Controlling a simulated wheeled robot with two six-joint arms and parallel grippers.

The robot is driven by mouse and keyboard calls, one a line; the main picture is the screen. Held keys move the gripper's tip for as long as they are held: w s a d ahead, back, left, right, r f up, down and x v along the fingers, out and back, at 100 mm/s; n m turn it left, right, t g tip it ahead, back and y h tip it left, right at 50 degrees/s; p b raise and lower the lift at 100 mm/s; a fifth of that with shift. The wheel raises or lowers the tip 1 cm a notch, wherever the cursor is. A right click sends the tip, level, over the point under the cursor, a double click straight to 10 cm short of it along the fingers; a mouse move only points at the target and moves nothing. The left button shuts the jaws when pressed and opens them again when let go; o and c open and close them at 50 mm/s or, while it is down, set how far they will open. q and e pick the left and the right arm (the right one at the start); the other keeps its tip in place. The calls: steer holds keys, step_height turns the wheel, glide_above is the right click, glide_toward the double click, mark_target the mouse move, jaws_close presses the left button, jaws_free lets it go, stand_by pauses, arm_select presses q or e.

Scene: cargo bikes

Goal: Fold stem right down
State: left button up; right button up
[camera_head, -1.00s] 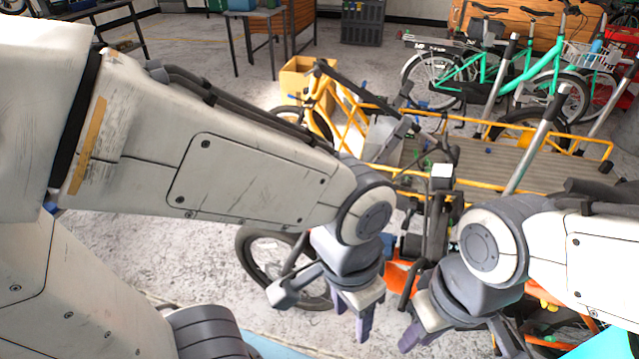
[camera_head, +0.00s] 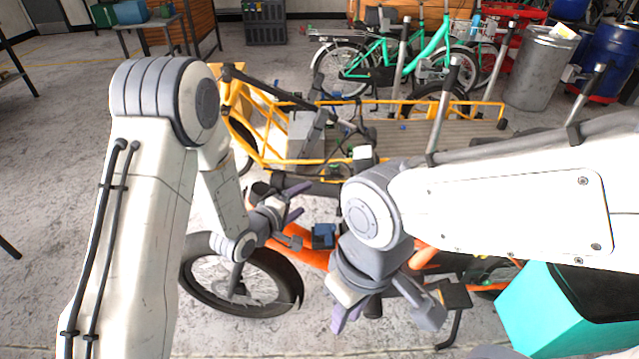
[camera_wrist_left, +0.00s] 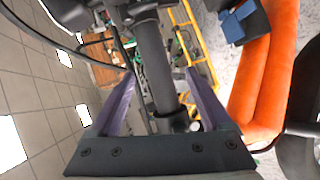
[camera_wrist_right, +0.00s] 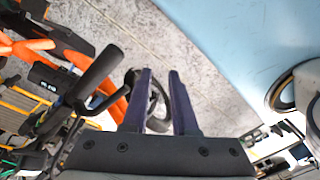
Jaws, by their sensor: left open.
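The orange bike's dark stem (camera_wrist_left: 155,65) runs between the two spread fingers of my left gripper (camera_wrist_left: 163,90) in the left wrist view; whether they touch it I cannot tell. In the head view my left gripper (camera_head: 297,203) is at the front of the orange bike (camera_head: 310,255), above its front wheel (camera_head: 240,280). The stem is hard to make out there among dark parts. My right gripper (camera_head: 355,312) hangs lower, nearer the camera. In the right wrist view its fingers (camera_wrist_right: 160,75) are apart with nothing between them; a dark handlebar grip (camera_wrist_right: 98,72) lies to their left.
A yellow cargo bike (camera_head: 400,104) with a flat bed stands just behind the orange bike. A turquoise box (camera_head: 540,310) is at the lower right. Green bikes (camera_head: 385,62) and a metal drum (camera_head: 540,65) stand farther back.

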arm_select(q)
steer(key=shift+w+a+f+n+t+h, duration=0.2)
steer(key=shift+a+n+t+h, duration=0.2)
steer(key=shift+n, duration=0.5)
steer(key=shift+w+d, duration=0.15)
steer(key=shift+w, duration=0.1)
steer(key=x, duration=0.9)
steer(key=shift+w+d, duration=0.25)
steer(key=shift+w, duration=0.1)
jaws_close()
steer(key=shift+d+r, duration=0.1)
steer(key=shift+r, duration=0.15)
